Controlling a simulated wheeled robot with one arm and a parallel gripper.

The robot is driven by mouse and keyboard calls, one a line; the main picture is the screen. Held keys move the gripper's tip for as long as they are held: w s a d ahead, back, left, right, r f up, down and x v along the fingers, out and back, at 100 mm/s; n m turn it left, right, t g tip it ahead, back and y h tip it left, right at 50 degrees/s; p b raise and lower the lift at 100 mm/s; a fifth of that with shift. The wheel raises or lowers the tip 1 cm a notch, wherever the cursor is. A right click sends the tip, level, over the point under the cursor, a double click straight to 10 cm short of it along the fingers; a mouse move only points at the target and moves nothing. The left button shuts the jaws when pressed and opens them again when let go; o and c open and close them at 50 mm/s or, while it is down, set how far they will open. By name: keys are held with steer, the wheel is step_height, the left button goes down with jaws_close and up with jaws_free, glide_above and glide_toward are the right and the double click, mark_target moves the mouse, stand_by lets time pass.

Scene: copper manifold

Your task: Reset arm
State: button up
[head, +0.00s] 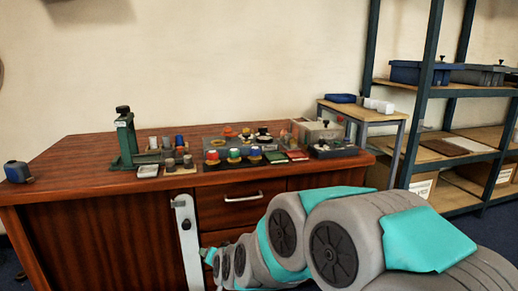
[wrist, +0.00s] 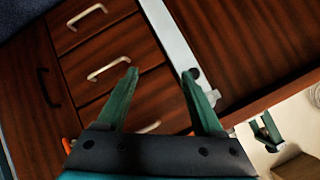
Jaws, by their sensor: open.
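My gripper (wrist: 158,82) shows in the wrist view with its two green fingers spread wide apart and nothing between them. Behind the fingers are the front of the wooden desk (wrist: 110,55) and its drawers with pale handles. In the head view my arm stretches from the lower right toward the front of the desk (head: 95,235). My gripper's fingertips are not clear in the head view. A pale metal bar (head: 187,240) stands upright against the desk front, near the end of my arm; it also shows in the wrist view (wrist: 168,35).
On the desk are a green press-like stand (head: 125,140), several coloured-top pieces (head: 233,155), a beige box (head: 318,132) and a blue object (head: 17,171) at the left edge. A small table (head: 362,114) and shelving (head: 430,90) stand at the right.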

steer(key=s+d+r+g+h, duration=0.1)
steer(key=s+d+g, duration=0.3)
steer(key=s+d, duration=0.5)
steer(key=s+d+r+n+g+h+p, duration=0.1)
steer(key=s+d+g+h, duration=0.1)
steer(key=s+d, duration=0.7)
steer(key=s+d+r+n+g+h+p, duration=0.1)
steer(key=s+d+g, duration=0.4)
steer(key=s, duration=1.4)
steer(key=d+h, duration=0.1)
steer(key=d, duration=0.3)
steer(key=shift+s+d+r+g, duration=0.15)
steer(key=shift+s+r+g, duration=0.15)
steer(key=shift+r, duration=0.1)
